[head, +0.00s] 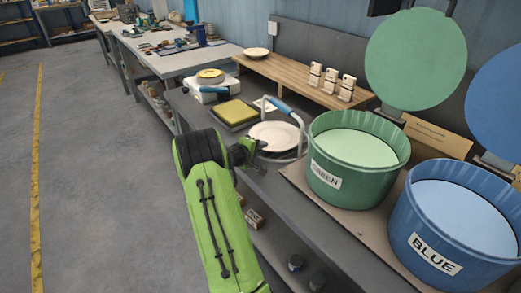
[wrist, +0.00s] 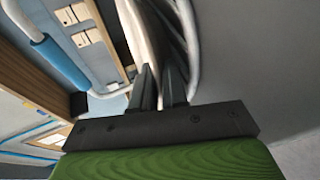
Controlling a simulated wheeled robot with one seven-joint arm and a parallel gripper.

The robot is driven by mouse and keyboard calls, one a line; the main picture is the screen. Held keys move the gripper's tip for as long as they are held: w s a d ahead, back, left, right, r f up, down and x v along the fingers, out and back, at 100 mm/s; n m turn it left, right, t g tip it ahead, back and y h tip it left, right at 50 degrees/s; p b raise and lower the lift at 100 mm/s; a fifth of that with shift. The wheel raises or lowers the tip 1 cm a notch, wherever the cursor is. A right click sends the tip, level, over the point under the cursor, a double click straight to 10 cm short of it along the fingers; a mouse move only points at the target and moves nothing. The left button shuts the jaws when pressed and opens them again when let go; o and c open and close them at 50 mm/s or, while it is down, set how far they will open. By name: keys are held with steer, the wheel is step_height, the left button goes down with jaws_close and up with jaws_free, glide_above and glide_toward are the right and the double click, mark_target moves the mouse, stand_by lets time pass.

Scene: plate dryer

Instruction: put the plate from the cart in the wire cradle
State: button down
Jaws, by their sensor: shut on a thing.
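A white round plate (head: 273,136) is at the wire cradle in the middle of the head view. My gripper (head: 255,151) is at the plate's near left edge and is shut on it. In the wrist view my gripper's dark fingers (wrist: 161,82) close on the plate (wrist: 140,36), seen nearly edge-on. The wire cradle shows its blue grip (head: 285,109) above the plate and grey wire beside it. A blue grip (wrist: 60,60) on bent wire also shows at left in the wrist view. I cannot tell whether the plate rests in the cradle.
Green bin (head: 350,188) and blue bin (head: 430,255) stand open at right. A yellow-green pad (head: 235,112) and a white device (head: 210,94) with a yellowish dish lie left of the cradle. A wooden shelf (head: 295,75) behind bears another plate (head: 256,53) and several small blocks.

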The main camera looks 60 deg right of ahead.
steer(key=shift+r, duration=0.15)
steer(key=c, duration=1.1)
jaws_free()
steer(key=shift+f, duration=0.25)
steer(key=shift+c, duration=0.2)
steer(key=shift+a, duration=0.1)
